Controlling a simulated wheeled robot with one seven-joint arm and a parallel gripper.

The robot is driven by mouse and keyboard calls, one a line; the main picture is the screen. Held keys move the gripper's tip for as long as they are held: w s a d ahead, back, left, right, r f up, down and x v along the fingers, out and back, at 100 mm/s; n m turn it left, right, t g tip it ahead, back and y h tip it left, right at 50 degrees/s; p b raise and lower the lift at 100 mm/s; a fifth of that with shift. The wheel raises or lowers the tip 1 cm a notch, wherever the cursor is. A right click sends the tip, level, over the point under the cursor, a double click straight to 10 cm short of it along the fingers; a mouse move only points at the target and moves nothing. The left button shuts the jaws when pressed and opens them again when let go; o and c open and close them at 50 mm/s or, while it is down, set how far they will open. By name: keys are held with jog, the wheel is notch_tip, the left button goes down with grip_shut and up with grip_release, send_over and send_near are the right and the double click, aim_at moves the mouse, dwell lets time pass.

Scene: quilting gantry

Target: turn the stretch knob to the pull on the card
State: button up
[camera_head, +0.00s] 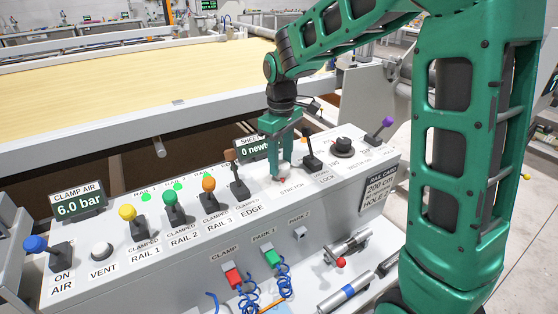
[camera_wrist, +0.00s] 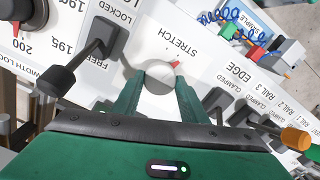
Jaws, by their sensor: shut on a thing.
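My green gripper (camera_head: 284,162) points down over the console's stretch knob (camera_head: 285,170). In the wrist view the round pale stretch knob (camera_wrist: 158,78) lies between the two fingers of my gripper (camera_wrist: 157,82), which are shut on it. A red pointer mark (camera_wrist: 176,65) shows at the knob's edge, beside the STRETCH label. The sheet readout (camera_head: 256,149) behind the knob shows 0 newtons, partly hidden by my gripper.
A lever (camera_head: 311,152) marked LOCK stands right of the knob, with a black dial (camera_head: 342,146) and a purple-tipped lever (camera_head: 380,132) beyond. The brown-tipped EDGE lever (camera_head: 237,175) stands close on the left. Several coloured levers continue leftward. Hoses and fittings sit below in front.

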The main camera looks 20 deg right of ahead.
aim_at(281, 164)
jog(key=m, duration=0.4)
jog(key=shift+m, duration=1.9)
jog(key=o, duration=1)
jog(key=shift+o, duration=0.2)
jog(key=shift+r, duration=0.15)
notch_tip(281, 164, up, 10)
jog(key=shift+r, duration=0.25)
jog(key=shift+w, duration=0.1)
